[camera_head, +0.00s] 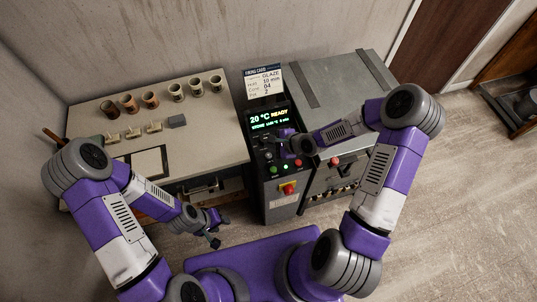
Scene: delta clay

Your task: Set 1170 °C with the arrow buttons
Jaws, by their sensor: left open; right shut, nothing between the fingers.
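The kiln controller (279,205) is a dark upright box between the table and the kiln. Its display (269,120) reads "20 °C READY" in green and yellow. A smaller line below is too small to read surely. Dark buttons (268,155) show below the display; the arrow marks are too small to make out, and my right gripper hides part of this area. My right gripper (284,141) is shut and empty, at the panel just under the display; I cannot tell whether it touches a button. My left gripper (214,229) is open and empty, low in front of the table.
A firing card (264,81) marked GLAZE stands behind the display. The grey kiln (335,85) stands to the right. The table (205,130) at left holds several cups and small pieces.

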